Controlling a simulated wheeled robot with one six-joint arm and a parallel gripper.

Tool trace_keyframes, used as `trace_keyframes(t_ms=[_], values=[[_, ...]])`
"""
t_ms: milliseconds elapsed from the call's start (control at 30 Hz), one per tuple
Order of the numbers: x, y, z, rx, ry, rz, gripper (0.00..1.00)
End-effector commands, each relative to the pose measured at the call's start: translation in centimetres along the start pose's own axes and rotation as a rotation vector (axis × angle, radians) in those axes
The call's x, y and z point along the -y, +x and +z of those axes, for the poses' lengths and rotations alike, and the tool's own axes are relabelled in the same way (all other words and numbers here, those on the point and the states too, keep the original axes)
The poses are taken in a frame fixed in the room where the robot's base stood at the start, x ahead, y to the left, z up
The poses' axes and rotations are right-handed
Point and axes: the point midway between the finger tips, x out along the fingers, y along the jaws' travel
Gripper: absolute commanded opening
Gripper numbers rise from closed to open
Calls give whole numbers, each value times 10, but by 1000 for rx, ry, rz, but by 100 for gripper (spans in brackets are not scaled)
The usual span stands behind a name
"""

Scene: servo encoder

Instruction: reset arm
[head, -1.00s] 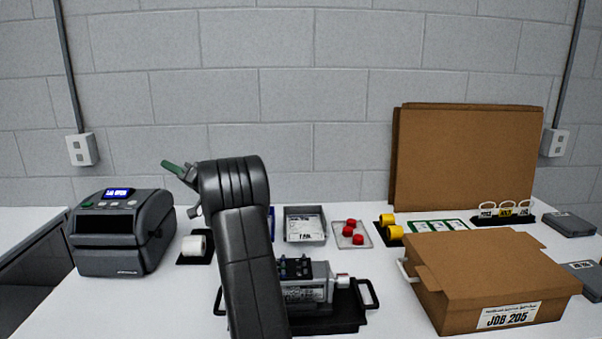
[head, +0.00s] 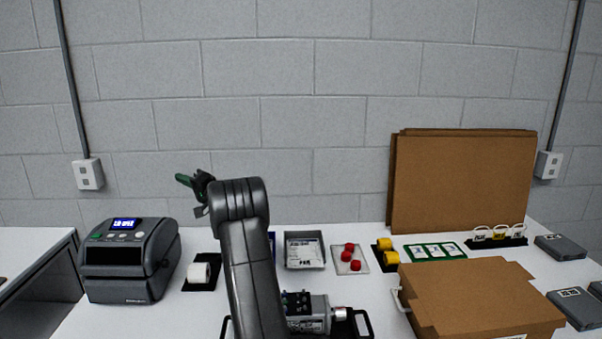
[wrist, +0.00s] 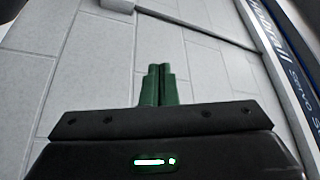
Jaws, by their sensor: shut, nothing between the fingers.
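My gripper (head: 183,180) is raised above the bench in the head view, left of the middle and in front of the block wall. Its green fingers point up and to the left. In the wrist view the two green fingers of my gripper (wrist: 158,85) stand close together with nothing between them. My black arm (head: 246,260) rises from the bottom edge and bends at the top. It hides part of the bench and part of the servo unit (head: 310,313) on its black tray.
A label printer (head: 128,262) stands at the left beside a white roll (head: 198,272). A grey bin (head: 305,250), red caps (head: 355,266), yellow rolls (head: 390,258) and a cardboard box (head: 480,295) stand to the right. Cardboard sheets (head: 462,182) lean on the wall.

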Motion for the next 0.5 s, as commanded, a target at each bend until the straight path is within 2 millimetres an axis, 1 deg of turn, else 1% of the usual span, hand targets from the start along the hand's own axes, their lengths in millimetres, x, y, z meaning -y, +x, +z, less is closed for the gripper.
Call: trace_keyframes(t_ms=[33,133,167,200,500], values=[[2,3,-6,-1,17,11,0],[-1,7,-15,-1,57,31,0],[-6,7,-16,-1,56,30,0],[-7,8,-21,-1,52,28,0],[-8,18,-48,0,53,28,0]])
